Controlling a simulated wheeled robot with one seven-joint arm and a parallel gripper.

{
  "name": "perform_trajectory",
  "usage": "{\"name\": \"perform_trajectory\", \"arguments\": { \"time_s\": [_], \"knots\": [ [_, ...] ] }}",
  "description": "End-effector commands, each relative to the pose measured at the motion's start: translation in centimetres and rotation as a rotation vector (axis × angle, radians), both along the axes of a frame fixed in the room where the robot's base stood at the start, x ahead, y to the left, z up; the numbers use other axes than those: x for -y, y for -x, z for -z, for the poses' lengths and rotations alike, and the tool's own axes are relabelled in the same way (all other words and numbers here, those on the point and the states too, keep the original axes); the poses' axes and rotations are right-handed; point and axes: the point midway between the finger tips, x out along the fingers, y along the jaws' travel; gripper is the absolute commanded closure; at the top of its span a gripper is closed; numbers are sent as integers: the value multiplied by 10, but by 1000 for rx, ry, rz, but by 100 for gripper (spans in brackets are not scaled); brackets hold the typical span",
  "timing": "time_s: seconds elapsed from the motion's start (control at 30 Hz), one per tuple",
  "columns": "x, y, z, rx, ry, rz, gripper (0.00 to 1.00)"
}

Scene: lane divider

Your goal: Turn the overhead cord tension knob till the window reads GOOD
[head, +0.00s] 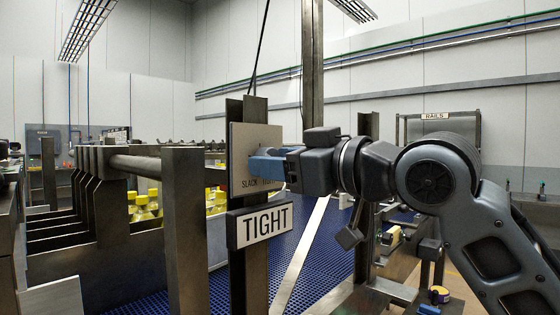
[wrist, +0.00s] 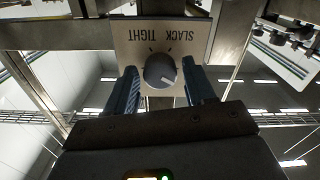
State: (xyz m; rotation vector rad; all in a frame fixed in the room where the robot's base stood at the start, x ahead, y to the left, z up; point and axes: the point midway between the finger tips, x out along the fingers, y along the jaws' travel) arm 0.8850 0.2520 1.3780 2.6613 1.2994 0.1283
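The tension knob (wrist: 160,70) is a round grey dial on a pale panel (head: 243,140) fixed to a dark post. The panel carries the words SLACK and TIGHT, upside down in the wrist view. A pale mark shows on the knob's lower right there. Below the panel in the head view, the window (head: 264,224) reads TIGHT. My gripper (head: 262,164) is at the panel and hides the knob in the head view. In the wrist view its blue fingers (wrist: 160,68) stand apart on both sides of the knob, with gaps visible.
A blue conveyor belt (head: 310,250) runs below, with a pale divider strip (head: 300,255) along it. Yellow-capped bottles (head: 143,203) stand behind the metal frame at left. Steel posts (head: 186,230) rise near the panel. A RAILS rack (head: 435,116) stands at the back right.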

Motion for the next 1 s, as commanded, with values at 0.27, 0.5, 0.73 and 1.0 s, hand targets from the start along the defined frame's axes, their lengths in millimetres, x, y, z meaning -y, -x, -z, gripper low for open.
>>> {"name": "perform_trajectory", "arguments": {
  "time_s": [0.27,0.5,0.73,1.0],
  "knots": [
    [0,0,0,0,0,0,73],
    [0,0,0,0,0,0,91],
    [0,0,2,34,25,0,91],
    [0,0,4,159,124,-1,91]
  ]
}}
